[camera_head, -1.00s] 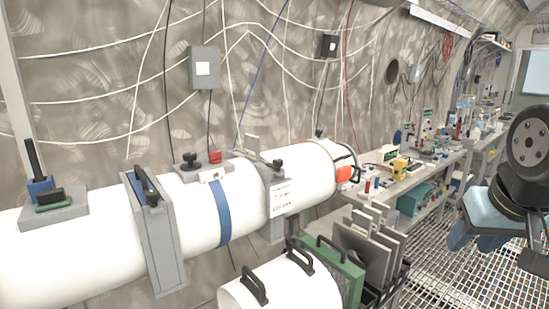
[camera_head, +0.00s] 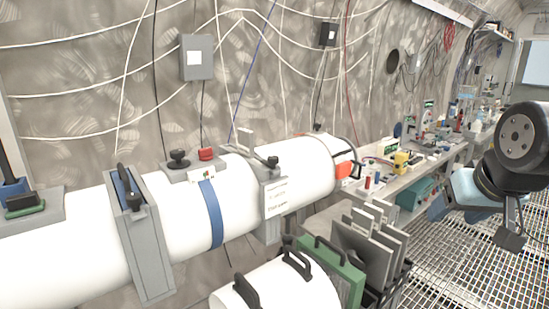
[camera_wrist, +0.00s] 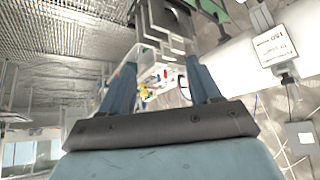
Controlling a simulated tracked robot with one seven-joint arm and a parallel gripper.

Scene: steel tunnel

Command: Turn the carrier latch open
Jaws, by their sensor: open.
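A long white pipe (camera_head: 190,228) runs across the left of the head view. A grey upright frame (camera_head: 148,255) with a dark lever-like part on top (camera_head: 133,200) sits around it. A grey bracket farther right (camera_head: 271,190) carries a small black knob (camera_head: 272,162). I cannot tell which of these fittings is the carrier latch. My gripper is at the right of the head view (camera_head: 475,220), well apart from the pipe. In the wrist view its two blue fingers stand apart (camera_wrist: 162,85), with nothing between them.
A white cylinder with black handles (camera_head: 285,290), a green panel (camera_head: 340,268) and several grey plates (camera_head: 365,245) stand in front of the pipe. A cluttered bench (camera_head: 395,180) runs along the wall. The grating floor (camera_head: 460,265) at right is open.

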